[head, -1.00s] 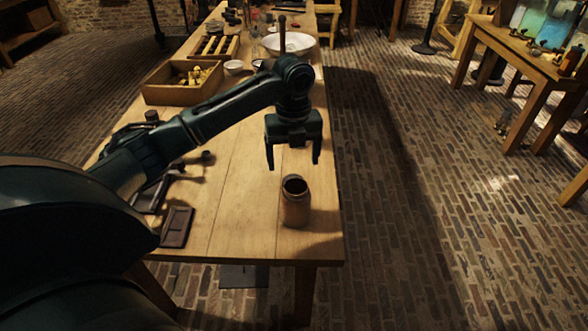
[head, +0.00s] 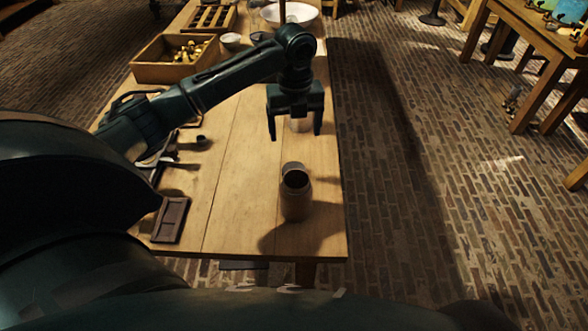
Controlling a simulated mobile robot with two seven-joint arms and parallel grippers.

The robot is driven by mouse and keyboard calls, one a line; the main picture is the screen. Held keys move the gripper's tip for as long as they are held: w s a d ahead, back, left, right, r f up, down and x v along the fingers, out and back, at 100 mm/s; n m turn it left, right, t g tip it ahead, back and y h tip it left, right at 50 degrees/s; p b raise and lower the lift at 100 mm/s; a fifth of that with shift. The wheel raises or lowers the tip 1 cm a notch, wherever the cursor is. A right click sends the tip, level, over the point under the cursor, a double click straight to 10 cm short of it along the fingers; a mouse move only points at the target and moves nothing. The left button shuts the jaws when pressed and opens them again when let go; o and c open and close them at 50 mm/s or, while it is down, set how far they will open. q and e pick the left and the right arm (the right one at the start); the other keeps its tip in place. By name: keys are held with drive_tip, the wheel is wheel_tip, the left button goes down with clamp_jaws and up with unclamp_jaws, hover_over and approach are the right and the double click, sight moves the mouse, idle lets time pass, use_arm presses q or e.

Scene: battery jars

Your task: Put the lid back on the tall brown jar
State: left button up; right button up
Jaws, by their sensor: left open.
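The tall brown jar (head: 296,203) stands upright near the front right of the table, and its dark mouth shows. My right gripper is not in view.
A wooden box (head: 149,73) with small brass-coloured pieces stands at the back left, near a small bowl (head: 231,40) and a large white basin (head: 273,14). A dark flat tray (head: 171,220) lies at the left front. The table (head: 232,190) between tray and jar is clear.

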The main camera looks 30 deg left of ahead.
use_arm(q)
hover_over(294, 164)
drive_tip(key=s, duration=0.1)
drive_tip(key=f, duration=0.4)
drive_tip(key=d+f, duration=0.1)
drive_tip(key=f, duration=0.1)
drive_tip(key=shift+f, duration=0.4)
drive_tip(key=shift+s+f, duration=0.15)
drive_tip(key=shift+f, duration=1.15)
drive_tip(key=shift+s+f, duration=0.1)
drive_tip(key=shift+f, duration=1.15)
drive_tip(key=shift+c, duration=0.3)
drive_tip(key=c, duration=1)
wheel_tip(294, 164, up, 10)
drive_tip(key=shift+r, duration=0.1)
